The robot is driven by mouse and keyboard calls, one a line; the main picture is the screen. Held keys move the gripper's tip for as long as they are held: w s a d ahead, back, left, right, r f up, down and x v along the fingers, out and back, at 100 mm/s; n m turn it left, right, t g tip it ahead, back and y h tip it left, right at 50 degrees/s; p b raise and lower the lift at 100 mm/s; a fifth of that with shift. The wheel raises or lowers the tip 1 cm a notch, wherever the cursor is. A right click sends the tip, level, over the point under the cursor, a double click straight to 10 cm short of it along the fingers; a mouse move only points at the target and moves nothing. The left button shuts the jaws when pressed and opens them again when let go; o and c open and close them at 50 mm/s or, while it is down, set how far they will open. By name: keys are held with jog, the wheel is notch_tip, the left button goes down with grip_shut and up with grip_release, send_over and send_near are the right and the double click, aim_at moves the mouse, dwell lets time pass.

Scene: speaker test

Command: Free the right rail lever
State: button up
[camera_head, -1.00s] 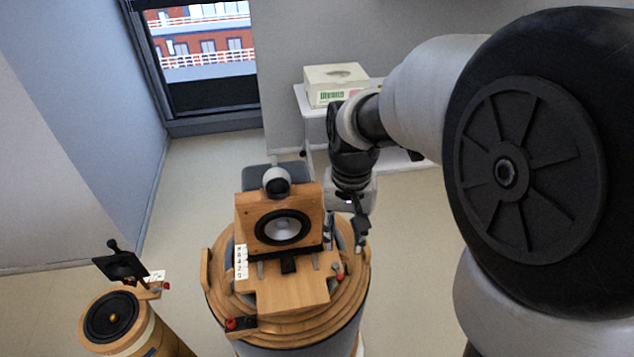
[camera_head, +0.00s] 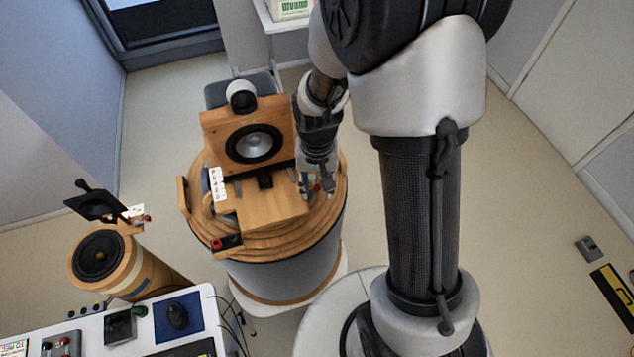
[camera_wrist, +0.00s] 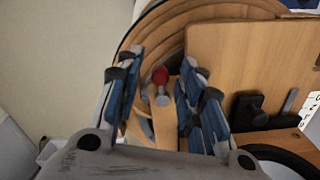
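The right rail lever shows as a small rod with a red knob (camera_head: 317,187) at the right of the speaker on its round stand; in the wrist view its red knob (camera_wrist: 160,75) and grey end are clear. My gripper (camera_head: 316,186) reaches down beside the speaker's right side. In the wrist view my gripper (camera_wrist: 162,62) is open, with the lever between its blue-padded fingers and a gap on both sides. The wooden speaker (camera_head: 275,116) stands upright behind a flat wooden plate (camera_head: 265,207). The lever's base is partly hidden.
Another red-knobbed part (camera_head: 221,243) sits at the stand's front left. A smaller wooden stand (camera_head: 140,277) with a black driver is to the left.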

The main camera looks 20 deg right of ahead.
jog(key=shift+c, duration=0.4)
grip_shut()
jog(key=shift+d+n, duration=0.15)
jog(key=shift+n, duration=0.35)
jog(key=shift+w+d+n+b, duration=0.4)
jog(key=shift+d+n+b, duration=0.15)
jog(key=shift+n, duration=1.6)
jog(key=shift+w+d+n+b, duration=0.5)
jog(key=shift+d+n, duration=0.15)
jog(key=shift+n, duration=1.55)
jog(key=shift+w+d+n+b, duration=0.35)
jog(key=shift+d+n+b, duration=0.2)
jog(key=shift+n, duration=1.6)
